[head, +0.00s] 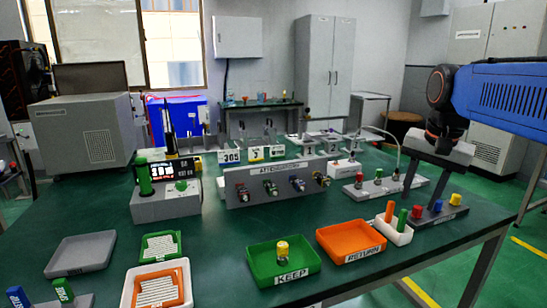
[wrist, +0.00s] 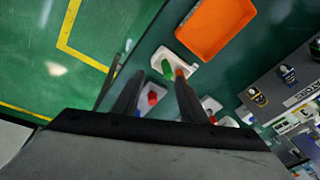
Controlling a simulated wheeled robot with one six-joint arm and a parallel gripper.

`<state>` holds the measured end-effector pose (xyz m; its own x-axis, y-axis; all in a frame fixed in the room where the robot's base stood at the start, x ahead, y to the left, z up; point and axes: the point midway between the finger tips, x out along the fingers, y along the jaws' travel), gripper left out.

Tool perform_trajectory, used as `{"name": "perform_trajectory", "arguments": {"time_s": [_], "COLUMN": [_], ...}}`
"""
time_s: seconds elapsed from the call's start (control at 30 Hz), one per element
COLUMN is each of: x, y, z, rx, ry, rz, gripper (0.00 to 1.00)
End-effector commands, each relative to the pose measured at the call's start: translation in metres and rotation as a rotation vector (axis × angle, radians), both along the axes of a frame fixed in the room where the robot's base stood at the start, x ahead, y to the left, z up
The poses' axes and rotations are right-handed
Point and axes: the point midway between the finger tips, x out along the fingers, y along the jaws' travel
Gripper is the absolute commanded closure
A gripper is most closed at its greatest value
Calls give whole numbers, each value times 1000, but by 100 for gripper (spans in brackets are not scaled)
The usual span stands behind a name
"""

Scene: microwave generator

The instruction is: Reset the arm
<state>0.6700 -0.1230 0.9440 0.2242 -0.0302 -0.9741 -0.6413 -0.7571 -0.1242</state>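My arm (head: 505,95) reaches in from the right edge in the head view, blue with a dark wrist joint. My gripper (head: 423,195) points down over the right end of the green table, with its two dark fingers apart. In the wrist view my gripper (wrist: 158,80) is open with nothing held between the fingers. A red knob (wrist: 153,98) shows below, between the fingers. I cannot tell how high the fingertips are above the panel with coloured knobs (head: 455,213).
A white holder (head: 395,232) with orange and green pegs stands close by. The orange RETURN tray (head: 352,254) and green KEEP tray (head: 298,277) lie left of it; a yellow-topped piece (head: 282,250) stands in KEEP. A grey panel (head: 270,195) stands mid-table. The table's right edge is near.

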Motion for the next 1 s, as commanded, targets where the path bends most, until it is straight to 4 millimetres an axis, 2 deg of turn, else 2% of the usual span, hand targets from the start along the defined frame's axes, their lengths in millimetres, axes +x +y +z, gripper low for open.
{"name": "perform_trajectory", "arguments": {"time_s": [0.03, 0.3, 0.6, 0.8, 1.0], "x": [-16, -87, -156, -177, -181], "y": [6, 31, 48, 52, 53], "z": [-10, -71, -148, -177, -183], "rx": [-11, -77, -160, -192, -199], "ry": [-12, -76, -142, -165, -169], "rz": [48, 312, 579, 673, 691], "gripper": [61, 61, 61, 61, 61]}}
